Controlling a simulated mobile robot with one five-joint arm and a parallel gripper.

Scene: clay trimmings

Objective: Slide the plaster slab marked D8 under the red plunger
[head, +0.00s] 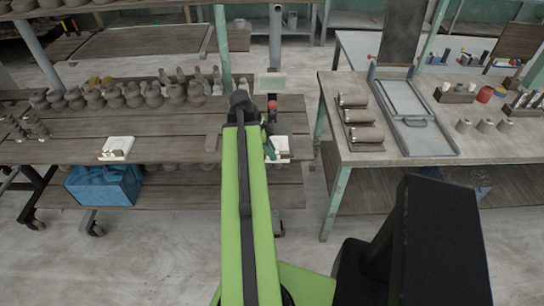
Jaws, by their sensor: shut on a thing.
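My gripper (269,149) is at the far end of my green arm, over the front edge of the long wooden table. It is shut on a white slab (283,144), which shows just right of the arm. My arm hides part of the grip and the slab's left side. The red plunger (272,104) stands just behind the slab, below a pale panel; its lower part is hard to make out. A second white slab (117,146) with a small brown mark lies at the table's front left. I cannot read the marking on either slab.
The table (70,152) carries rows of grey clay pots (135,95) at the back. A second table (345,150) on the right holds clay rolls and a metal frame. A floor gap separates the tables.

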